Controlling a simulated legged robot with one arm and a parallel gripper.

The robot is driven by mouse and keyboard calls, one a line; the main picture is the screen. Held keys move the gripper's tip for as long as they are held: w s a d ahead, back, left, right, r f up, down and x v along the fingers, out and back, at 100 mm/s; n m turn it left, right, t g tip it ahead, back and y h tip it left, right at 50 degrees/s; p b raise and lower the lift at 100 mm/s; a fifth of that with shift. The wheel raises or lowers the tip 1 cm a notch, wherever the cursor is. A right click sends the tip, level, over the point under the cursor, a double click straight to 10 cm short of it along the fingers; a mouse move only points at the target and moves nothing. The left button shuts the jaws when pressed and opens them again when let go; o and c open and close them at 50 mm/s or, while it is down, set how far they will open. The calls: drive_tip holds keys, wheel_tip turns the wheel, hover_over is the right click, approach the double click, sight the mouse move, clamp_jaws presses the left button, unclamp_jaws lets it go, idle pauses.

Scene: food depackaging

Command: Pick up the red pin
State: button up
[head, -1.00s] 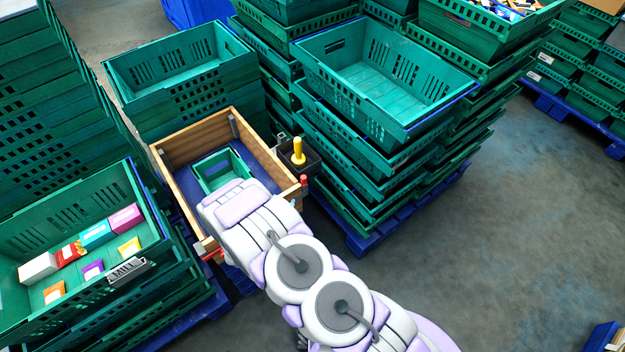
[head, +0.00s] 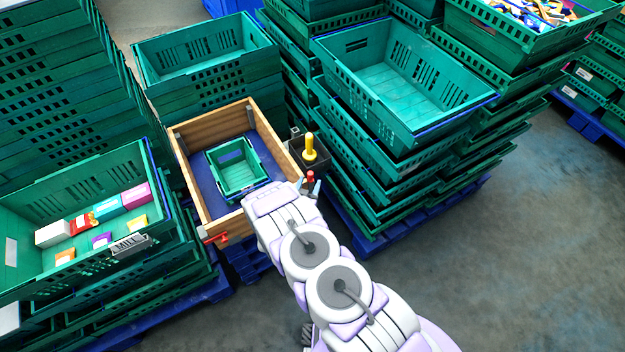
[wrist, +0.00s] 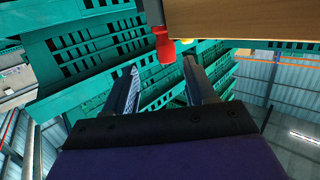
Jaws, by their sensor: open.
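The red pin (head: 310,177) sits at the right front corner of the wooden box (head: 216,228), close to the black holder. In the wrist view the red pin (wrist: 165,48) hangs beside the wooden wall, ahead of my gripper and roughly between the lines of its fingers. My gripper (wrist: 160,82) is open and empty, with the two fingers apart. In the head view the fingertips of my gripper (head: 308,186) show on either side of the pin. I cannot tell whether either finger touches it.
A small green crate (head: 232,188) lies inside the wooden box. A yellow-handled tool (head: 310,148) stands in the black holder (head: 322,160). Another red pin (head: 216,238) is at the box's front left corner. Crate stacks (head: 400,140) stand close on the right. Open floor lies at the lower right.

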sight(311, 172)
drive_tip(key=shift+w+f, duration=0.15)
drive_tip(key=shift+w, duration=0.5)
drive_tip(key=shift+w+a, duration=0.15)
drive_tip(key=shift+w, duration=0.2)
drive_tip(key=shift+w+a+f, duration=0.15)
drive_tip(key=shift+w+a, duration=0.15)
drive_tip(key=shift+a, duration=0.2)
drive_tip(key=w, duration=0.1)
drive_tip(key=w+d, duration=0.1)
drive_tip(key=w, duration=0.1)
drive_tip(key=w+d+b, duration=0.1)
drive_tip(key=shift+w+d+f, duration=0.25)
drive_tip(key=shift+w+f, duration=0.05)
drive_tip(key=shift+w, duration=0.1)
drive_tip(key=shift+a, duration=0.3)
drive_tip(key=shift+c, duration=0.3)
drive_tip(key=shift+a+f, duration=0.1)
drive_tip(key=shift+a, duration=0.35)
drive_tip(key=c, duration=0.3)
drive_tip(key=shift+c, duration=0.8)
drive_tip(key=shift+d, duration=0.5)
clamp_jaws()
drive_tip(key=shift+a, duration=0.15)
drive_tip(key=shift+a+r, duration=0.15)
drive_tip(key=shift+r, duration=0.05)
